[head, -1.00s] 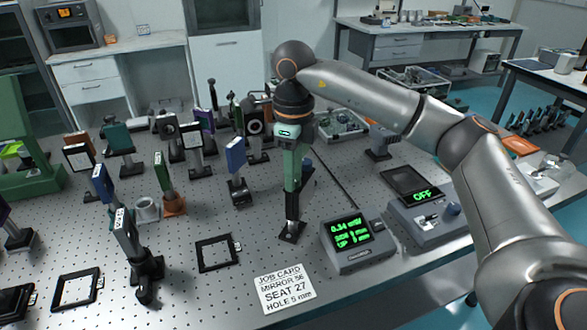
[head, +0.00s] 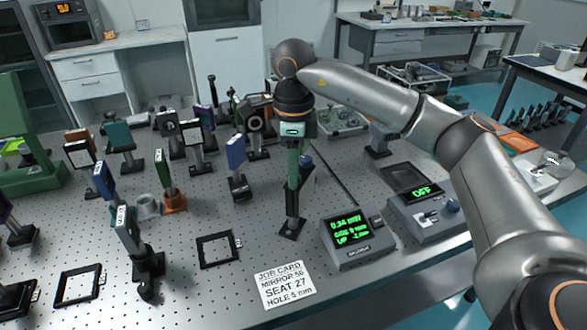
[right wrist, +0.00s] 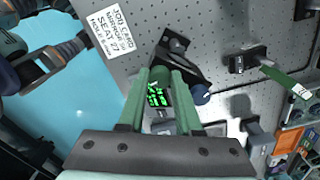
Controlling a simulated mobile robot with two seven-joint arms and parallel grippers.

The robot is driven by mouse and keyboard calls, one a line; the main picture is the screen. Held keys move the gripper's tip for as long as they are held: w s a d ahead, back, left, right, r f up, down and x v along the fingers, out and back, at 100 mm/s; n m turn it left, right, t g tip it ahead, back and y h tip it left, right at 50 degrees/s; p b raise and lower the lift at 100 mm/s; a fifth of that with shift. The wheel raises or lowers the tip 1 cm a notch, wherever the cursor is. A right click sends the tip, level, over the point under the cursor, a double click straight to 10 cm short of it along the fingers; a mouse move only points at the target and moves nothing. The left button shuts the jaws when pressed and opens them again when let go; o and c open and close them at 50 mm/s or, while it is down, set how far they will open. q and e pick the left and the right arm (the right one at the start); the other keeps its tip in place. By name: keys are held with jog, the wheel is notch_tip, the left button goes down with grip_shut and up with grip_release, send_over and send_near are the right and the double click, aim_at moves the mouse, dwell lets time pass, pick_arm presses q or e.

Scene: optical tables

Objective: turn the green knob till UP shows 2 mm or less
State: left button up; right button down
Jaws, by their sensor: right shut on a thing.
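My right gripper (head: 291,182) points straight down over a black-footed mount (head: 292,228) near the table's front. Its green fingers are shut on the green knob (right wrist: 172,72), which shows between them in the right wrist view. The fingers hide most of the knob and the mount's upper part in the head view. The readout box (head: 352,238) stands just right of the mount, its screen lit green. It reads 0.34 mW, SIDE about 0 mm, and an UP line that looks like -2 mm, though the digits are small. My left gripper is not in view.
A job card (head: 285,286) lies in front of the mount. A second box (head: 424,208) showing OFF stands right of the readout. An empty black frame (head: 219,250) lies to the left, and several post-mounted optics crowd the table's left and back.

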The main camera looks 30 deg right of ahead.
jog(key=c, duration=0.6)
grip_release()
notch_tip(320, 180, up, 13)
jog(key=p, duration=0.2)
jog(key=shift+f, duration=0.2)
